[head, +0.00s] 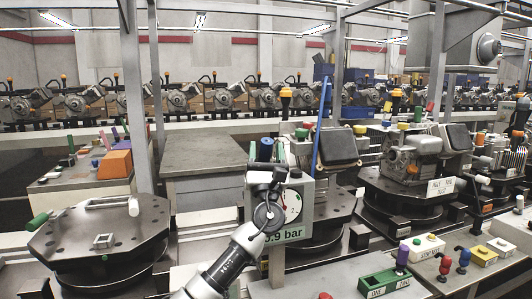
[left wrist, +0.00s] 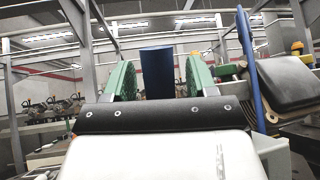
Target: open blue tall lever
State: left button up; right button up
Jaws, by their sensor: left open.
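A tall, thin blue lever (head: 321,122) stands nearly upright, leaning slightly, beside the gauge box in the head view. It also shows right of my gripper in the left wrist view (left wrist: 249,68). My left gripper (head: 266,146) is in front of the gauge box, left of this lever. Its green fingers (left wrist: 157,80) are open and point away from the wrist camera. A blue cylinder (left wrist: 157,72) shows between the fingers; I cannot tell whether they touch it. The lever's lower end is partly hidden. My right gripper is not in view.
The gauge box (head: 293,208) reads "0.9 bar" and is partly covered by my left arm. A dark panel (head: 338,147) stands close right of the tall lever. A green lever box (head: 385,284) and a control panel (head: 480,255) are at the front right.

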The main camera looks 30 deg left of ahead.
pick_arm(q)
jog(key=b+v, duration=0.2)
jog(key=v, duration=0.9)
jog(key=shift+a, duration=0.1)
